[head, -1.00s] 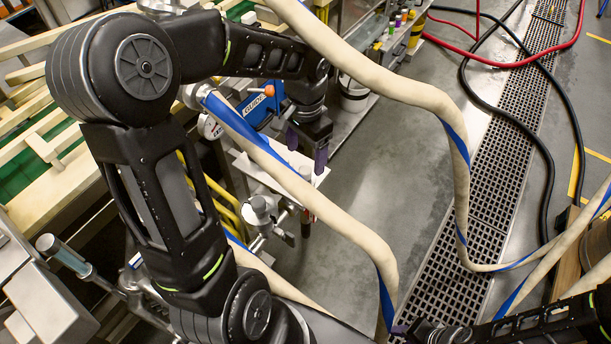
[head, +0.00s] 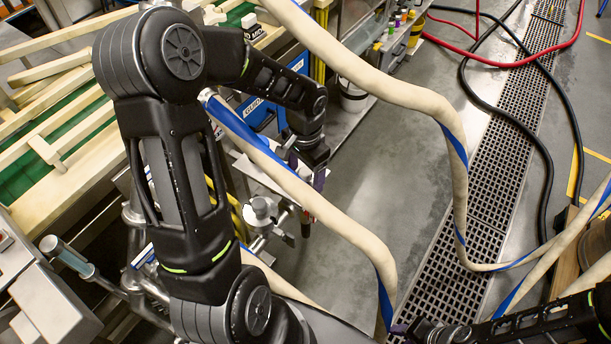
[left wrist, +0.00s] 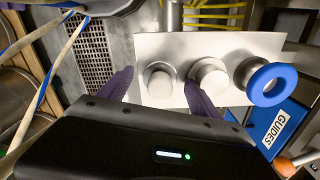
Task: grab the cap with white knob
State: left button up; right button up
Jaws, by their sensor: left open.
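In the left wrist view, two round silver caps with pale, whitish tops stand side by side on a white plate (left wrist: 150,50). The left cap (left wrist: 159,84) lies between the purple fingertips of my open left gripper (left wrist: 159,80). The other cap (left wrist: 210,77) is partly behind the right finger. I cannot tell which top is the white knob, or whether the fingers reach down to cap height. In the head view, my left gripper (head: 306,168) is over the plate, and hoses and my arm hide the caps. My right gripper (head: 402,330) shows only partly at the bottom.
A blue ring (left wrist: 272,84) sits at the plate's right end, beside a blue box labelled GUIDES (left wrist: 274,128). Beige hoses with blue stripes (head: 330,212) cross close to my left arm. Grey floor and a drain grate (head: 500,165) lie to the right.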

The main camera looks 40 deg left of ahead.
pick_arm(q)
jog(key=shift+c, duration=0.4)
grip_shut()
dwell(0.9)
